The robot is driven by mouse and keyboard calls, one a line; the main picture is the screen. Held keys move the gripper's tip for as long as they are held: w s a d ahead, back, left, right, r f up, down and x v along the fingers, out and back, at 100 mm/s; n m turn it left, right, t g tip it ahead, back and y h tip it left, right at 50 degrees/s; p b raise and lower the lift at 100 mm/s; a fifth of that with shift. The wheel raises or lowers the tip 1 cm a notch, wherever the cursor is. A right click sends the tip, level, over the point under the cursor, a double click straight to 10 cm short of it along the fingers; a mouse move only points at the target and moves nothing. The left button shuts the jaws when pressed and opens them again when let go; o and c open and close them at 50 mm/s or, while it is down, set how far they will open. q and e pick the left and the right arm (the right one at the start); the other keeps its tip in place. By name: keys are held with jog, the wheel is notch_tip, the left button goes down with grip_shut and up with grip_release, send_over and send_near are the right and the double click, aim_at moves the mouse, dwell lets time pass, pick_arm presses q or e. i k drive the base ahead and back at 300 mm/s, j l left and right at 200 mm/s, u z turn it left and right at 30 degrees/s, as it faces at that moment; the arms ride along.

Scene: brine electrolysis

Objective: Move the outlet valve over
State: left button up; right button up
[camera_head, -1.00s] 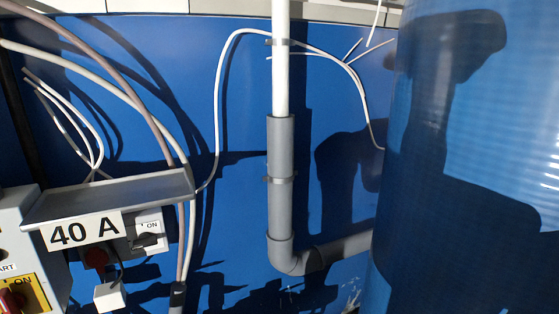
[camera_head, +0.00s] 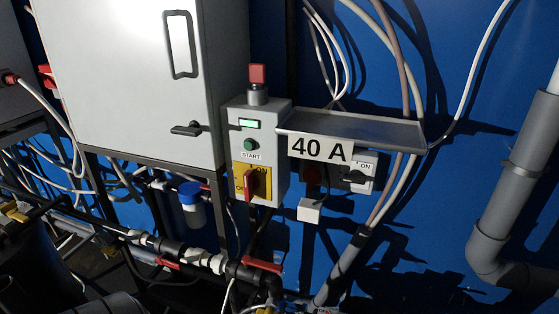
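A valve with a red lever (camera_head: 262,265) sits on the pipe run low in the middle of the head view. A second red lever (camera_head: 166,263) is on the same pipe run, further left. I cannot tell from the picture which of them is the outlet valve. Neither of my grippers is clearly in view.
A grey control box (camera_head: 262,150) with a red knob on top, a green START button and a red-and-yellow switch hangs above the pipes. A white cabinet (camera_head: 135,80) stands left. A grey shelf (camera_head: 370,128) juts out right. A blue-capped filter (camera_head: 190,200) hangs below the cabinet.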

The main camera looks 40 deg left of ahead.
aim_at(246, 260)
jog(key=u, duration=1.55)
jog(key=k+z, duration=0.1)
jog(key=k+j, duration=0.05)
